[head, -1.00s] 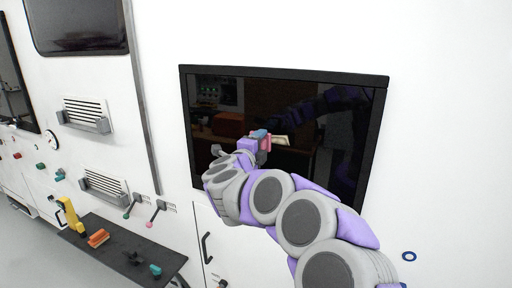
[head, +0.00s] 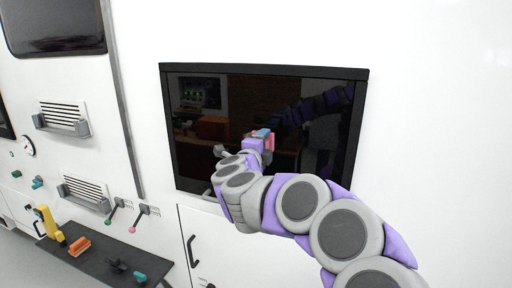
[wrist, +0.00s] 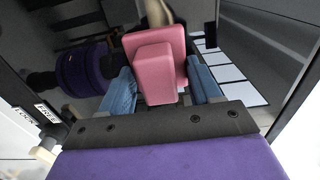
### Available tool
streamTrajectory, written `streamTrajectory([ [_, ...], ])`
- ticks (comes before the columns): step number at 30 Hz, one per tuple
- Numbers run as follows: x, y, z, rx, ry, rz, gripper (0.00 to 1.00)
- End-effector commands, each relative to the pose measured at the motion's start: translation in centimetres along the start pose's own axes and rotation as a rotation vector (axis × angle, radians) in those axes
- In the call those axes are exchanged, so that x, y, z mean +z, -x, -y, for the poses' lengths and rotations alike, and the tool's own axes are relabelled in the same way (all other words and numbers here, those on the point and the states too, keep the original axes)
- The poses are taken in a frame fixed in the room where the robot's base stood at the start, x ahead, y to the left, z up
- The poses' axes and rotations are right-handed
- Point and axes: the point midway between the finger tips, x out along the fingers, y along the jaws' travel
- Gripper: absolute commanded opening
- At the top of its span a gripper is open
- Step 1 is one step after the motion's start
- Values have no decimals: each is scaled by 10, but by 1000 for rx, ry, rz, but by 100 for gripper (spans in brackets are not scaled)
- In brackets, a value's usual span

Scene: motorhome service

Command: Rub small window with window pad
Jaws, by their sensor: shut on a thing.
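The small window (head: 225,95) is a dark, glossy pane in a black frame on the white wall, in the middle of the head view. My gripper (head: 263,138) is in front of the glass, near the middle of the pane. It is shut on the pink window pad (head: 269,143). In the wrist view, the pad (wrist: 155,68) sits between the blue fingers (wrist: 160,88), with the dark reflecting glass beyond it. I cannot tell whether the pad touches the glass. My arm hides the lower right part of the window.
A dark bench (head: 95,262) at lower left holds a yellow tool (head: 47,223), an orange brush-like block (head: 79,246) and a teal item (head: 140,278). Two vents (head: 62,118) and a larger dark window (head: 55,27) are on the wall left of a grey strip.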

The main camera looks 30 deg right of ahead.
Motion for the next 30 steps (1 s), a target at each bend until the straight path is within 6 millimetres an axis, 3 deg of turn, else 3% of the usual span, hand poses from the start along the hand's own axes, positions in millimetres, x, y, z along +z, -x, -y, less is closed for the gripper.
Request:
streamTrajectory([
  [8,-10,-1,-1,0,-1,-2,34],
  [19,-38,1,0,-2,-2,-2,34],
  [30,-33,-3,1,0,0,0,34],
])
